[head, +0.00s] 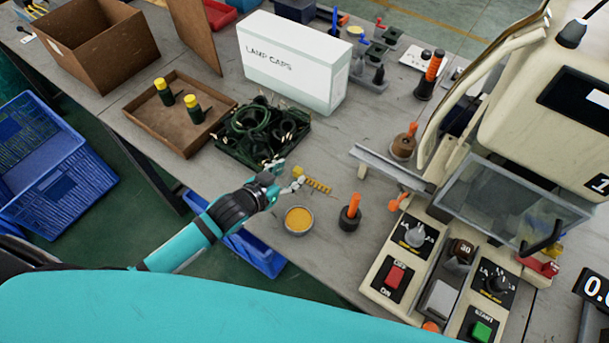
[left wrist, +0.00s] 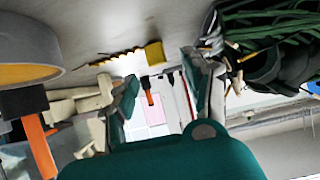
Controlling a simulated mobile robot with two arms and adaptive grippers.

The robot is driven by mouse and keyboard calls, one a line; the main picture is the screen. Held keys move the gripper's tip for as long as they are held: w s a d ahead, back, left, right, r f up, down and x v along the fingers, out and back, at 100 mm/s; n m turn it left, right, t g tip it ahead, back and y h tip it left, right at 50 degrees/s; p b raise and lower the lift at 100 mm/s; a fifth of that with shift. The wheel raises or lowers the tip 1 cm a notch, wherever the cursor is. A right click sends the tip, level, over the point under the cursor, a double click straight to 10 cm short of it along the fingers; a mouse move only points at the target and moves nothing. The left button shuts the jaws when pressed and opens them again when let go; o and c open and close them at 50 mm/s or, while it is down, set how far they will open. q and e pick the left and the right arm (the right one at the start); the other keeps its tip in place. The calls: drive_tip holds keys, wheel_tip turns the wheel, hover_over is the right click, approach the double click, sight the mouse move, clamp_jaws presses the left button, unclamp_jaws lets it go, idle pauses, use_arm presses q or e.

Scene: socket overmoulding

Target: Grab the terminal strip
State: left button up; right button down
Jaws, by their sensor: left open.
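The terminal strip (head: 318,186) is a small yellow-orange toothed strip lying on the grey bench. In the left wrist view the strip (left wrist: 112,60) lies beyond the fingertips, with a yellow block (left wrist: 154,53) at its right end. That block (head: 298,171) also shows in the head view, close to the fingers. My left gripper (head: 288,184) is low over the bench just left of the strip, open and with nothing between its fingers; it also shows in the left wrist view (left wrist: 163,85). My right gripper is not in view.
A bowl of orange-yellow material (head: 298,220) stands just in front of the strip. An orange-handled tool (head: 351,211) stands to its right. A dark tray of cables (head: 262,132) lies behind the gripper. The moulding machine (head: 485,190) fills the right side.

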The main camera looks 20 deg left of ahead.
sight(298, 169)
use_arm(q)
drive_tip(key=x, duration=0.4)
drive_tip(key=shift+d, duration=0.15)
clamp_jaws()
